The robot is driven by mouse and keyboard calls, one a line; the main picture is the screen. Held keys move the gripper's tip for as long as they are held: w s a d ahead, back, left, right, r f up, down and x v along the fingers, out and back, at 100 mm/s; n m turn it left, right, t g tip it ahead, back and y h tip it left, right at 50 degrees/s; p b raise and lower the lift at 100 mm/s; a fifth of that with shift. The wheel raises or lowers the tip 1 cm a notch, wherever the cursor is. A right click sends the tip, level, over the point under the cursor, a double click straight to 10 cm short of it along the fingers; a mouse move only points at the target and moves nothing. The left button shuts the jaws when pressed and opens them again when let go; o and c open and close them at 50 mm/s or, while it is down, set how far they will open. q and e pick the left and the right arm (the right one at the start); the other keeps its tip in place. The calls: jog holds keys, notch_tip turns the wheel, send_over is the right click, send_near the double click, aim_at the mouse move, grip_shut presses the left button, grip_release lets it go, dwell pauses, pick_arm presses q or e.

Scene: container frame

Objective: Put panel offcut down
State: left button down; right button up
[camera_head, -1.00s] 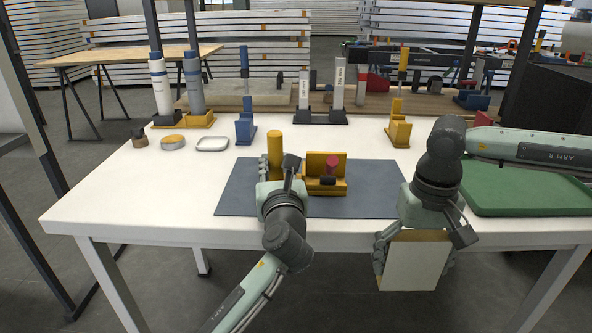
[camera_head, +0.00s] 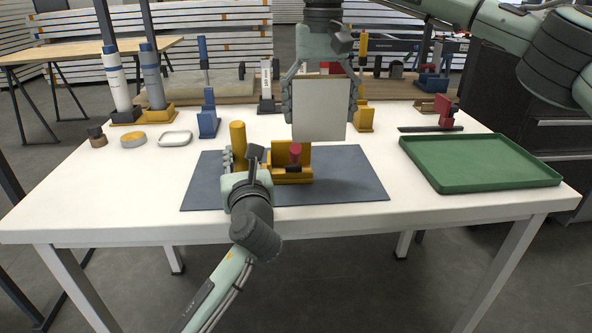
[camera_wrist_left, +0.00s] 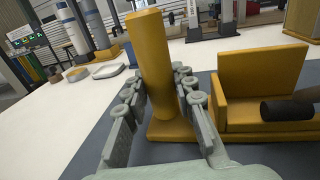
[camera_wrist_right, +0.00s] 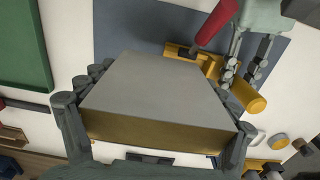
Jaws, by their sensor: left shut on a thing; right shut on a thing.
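The panel offcut (camera_head: 319,116) is a pale, flat square piece with a tan edge. My right gripper (camera_head: 320,98) is shut on it by two opposite sides and holds it hanging upright, in front of the back of the table in the head view. In the right wrist view the offcut (camera_wrist_right: 155,88) fills the middle and hides part of the dark mat. My left gripper (camera_head: 240,165) is shut on a yellow upright cylinder (camera_head: 238,138), clearer in the left wrist view (camera_wrist_left: 150,55).
A dark mat (camera_head: 350,180) lies under the fixture on the white table. An empty green tray (camera_head: 480,185) is at the right. Blue and yellow holders line the back. Small dishes (camera_head: 175,138) sit at the left. The mat's right part is clear.

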aim_at(296, 87)
jog(key=a, duration=0.1)
jog(key=w+a+r, duration=0.1)
jog(key=a, duration=0.1)
jog(key=shift+w+a+r, duration=0.4)
jog(key=shift+a+f, duration=0.1)
jog(key=shift+f, duration=0.25)
notch_tip(296, 87, down, 9)
jog(key=shift+f, duration=0.1)
jog(key=o, duration=1.2)
jog(key=shift+f, duration=0.1)
notch_tip(296, 87, up, 12)
jog(key=shift+r, duration=0.2)
